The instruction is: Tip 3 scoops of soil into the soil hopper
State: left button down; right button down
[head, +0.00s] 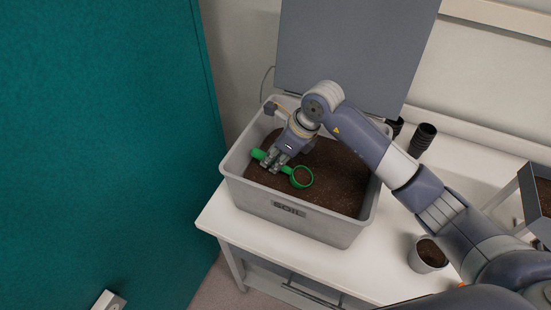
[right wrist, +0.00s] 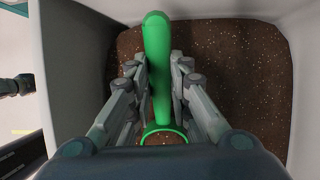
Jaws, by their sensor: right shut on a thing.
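A green scoop (head: 258,154) lies in the grey bin marked SOIL (head: 330,230), which holds dark brown soil (head: 340,170). My right gripper (head: 270,164) reaches down into the bin and is shut on the scoop's handle. In the right wrist view, the handle (right wrist: 158,55) stands between the two fingers, with the green rim below. I cannot tell whether the scoop holds soil. A dark box with soil in it (head: 524,196) stands at the right edge, partly cut off; I cannot tell whether it is the soil hopper.
The bin stands on a white bench (head: 270,250). A grey panel (head: 350,50) rises behind it. Black pots (head: 424,135) stand right of the bin, and a pot of soil (head: 428,254) stands near the front right. A teal wall (head: 100,150) fills the left.

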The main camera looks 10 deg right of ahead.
notch_tip(320, 180, up, 14)
jog(key=g+h+p, duration=0.1)
jog(key=p, duration=0.7)
jog(key=shift+w+a+f+h, duration=0.25)
jog(key=shift+a+h, duration=0.1)
jog(key=shift+h, duration=0.05)
dwell(0.4)
